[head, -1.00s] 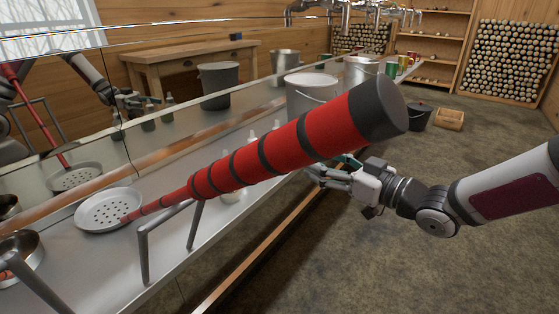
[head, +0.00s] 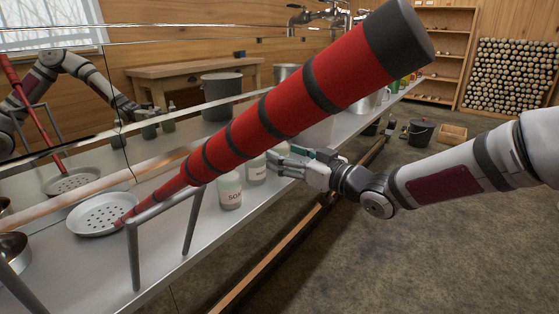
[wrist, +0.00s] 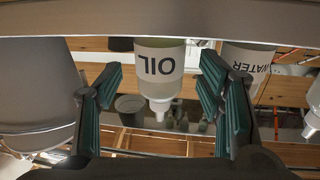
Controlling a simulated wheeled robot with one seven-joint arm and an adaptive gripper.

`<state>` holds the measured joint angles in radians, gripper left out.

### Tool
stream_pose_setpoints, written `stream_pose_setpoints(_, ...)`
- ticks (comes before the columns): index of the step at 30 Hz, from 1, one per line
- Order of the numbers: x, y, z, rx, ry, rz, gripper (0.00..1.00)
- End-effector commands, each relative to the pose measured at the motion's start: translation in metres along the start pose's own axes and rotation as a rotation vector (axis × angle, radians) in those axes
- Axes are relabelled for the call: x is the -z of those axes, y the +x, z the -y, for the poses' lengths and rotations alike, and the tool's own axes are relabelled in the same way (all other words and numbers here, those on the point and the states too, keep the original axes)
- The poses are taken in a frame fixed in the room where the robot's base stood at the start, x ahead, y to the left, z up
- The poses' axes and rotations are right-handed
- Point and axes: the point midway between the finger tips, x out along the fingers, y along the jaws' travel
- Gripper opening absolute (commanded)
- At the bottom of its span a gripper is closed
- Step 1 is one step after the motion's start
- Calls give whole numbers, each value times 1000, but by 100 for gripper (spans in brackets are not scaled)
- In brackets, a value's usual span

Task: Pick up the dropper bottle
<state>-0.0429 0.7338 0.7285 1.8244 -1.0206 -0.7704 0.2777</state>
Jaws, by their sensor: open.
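My gripper (head: 275,162) is open and empty at the bench edge, partly behind a red tapered handle. In the wrist view, which is upside down, a pale bottle labelled OIL (wrist: 160,58) with a narrow white nozzle stands between and beyond the fingers. A similar bottle labelled WATER (wrist: 246,57) stands to its right, outside the fingers. In the head view a SOAP bottle (head: 230,190) and another labelled bottle (head: 257,169) stand left of my gripper. The bottles look alike, so I cannot tell for certain which is the dropper bottle.
The ladle's red handle (head: 300,95) slants across the view above the bench (head: 180,253), hiding part of it. Its perforated pan (head: 92,222) lies at the left. A large bucket (wrist: 35,95) stands close to the left finger.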

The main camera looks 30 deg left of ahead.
Motion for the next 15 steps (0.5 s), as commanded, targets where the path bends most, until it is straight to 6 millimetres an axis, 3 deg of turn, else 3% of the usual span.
stream_pose_setpoints(6,-1,23,0,0,0,-1,61)
stream_pose_setpoints(13,0,24,0,-1,0,0,61)
stream_pose_setpoints(14,0,24,0,-1,0,0,59)
stream_pose_setpoints(15,0,24,0,-1,0,0,50)
